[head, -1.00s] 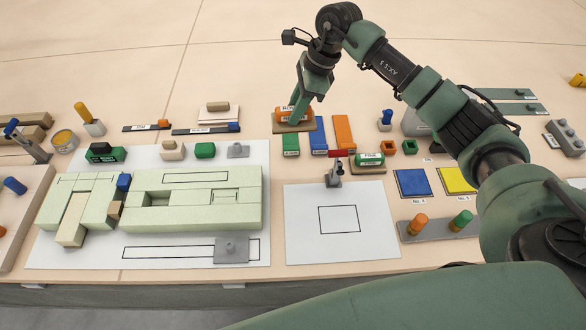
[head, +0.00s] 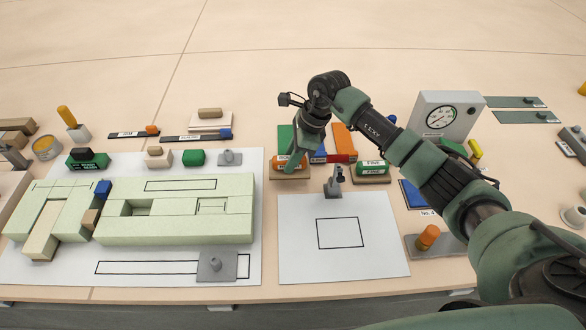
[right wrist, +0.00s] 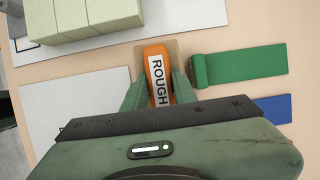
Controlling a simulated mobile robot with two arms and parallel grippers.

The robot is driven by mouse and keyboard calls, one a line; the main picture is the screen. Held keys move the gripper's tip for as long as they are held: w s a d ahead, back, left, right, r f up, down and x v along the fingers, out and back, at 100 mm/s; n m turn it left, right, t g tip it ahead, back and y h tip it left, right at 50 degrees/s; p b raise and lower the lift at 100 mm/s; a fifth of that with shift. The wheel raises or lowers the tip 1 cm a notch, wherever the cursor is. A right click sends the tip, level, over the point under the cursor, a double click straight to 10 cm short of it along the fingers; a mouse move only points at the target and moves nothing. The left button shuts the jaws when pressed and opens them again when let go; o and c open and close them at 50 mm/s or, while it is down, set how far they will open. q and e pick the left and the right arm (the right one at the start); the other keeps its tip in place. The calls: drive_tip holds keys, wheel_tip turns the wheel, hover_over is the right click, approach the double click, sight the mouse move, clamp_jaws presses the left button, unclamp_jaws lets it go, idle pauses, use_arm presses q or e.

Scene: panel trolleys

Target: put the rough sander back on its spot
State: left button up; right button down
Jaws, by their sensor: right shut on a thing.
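The rough sander (right wrist: 157,72) is an orange block labelled ROUGH. My right gripper (right wrist: 159,88) is shut on it, with one green finger on each long side. In the head view the orange sander (head: 283,161) shows beside my right gripper (head: 296,163), which partly covers it. The tan spot (head: 290,176) lies directly under the sander, and its edge (right wrist: 172,46) shows around it in the right wrist view. I cannot tell whether the sander touches the spot or hangs slightly above it. My left gripper is not in view.
The green fine sander (head: 372,168) sits on its own tan board to the right. A green strip (right wrist: 245,67) and a blue strip (right wrist: 272,108) lie close beside the spot. A small grey stand (head: 333,186) and a white outlined sheet (head: 345,262) are in front.

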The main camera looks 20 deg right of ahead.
wheel_tip(320, 180, down, 3)
drive_tip(key=shift+a+f+b, duration=0.1)
drive_tip(key=shift+b, duration=0.55)
drive_tip(key=shift+w+d, duration=0.1)
drive_tip(key=shift+d, duration=0.1)
drive_tip(key=shift+a+f, duration=0.1)
drive_tip(key=shift+f, duration=0.1)
drive_tip(key=c, duration=1.1)
unclamp_jaws()
drive_tip(key=shift+r, duration=0.2)
drive_tip(key=p+v, duration=0.6)
drive_tip(key=v, duration=0.6)
drive_tip(key=shift+p, duration=0.3)
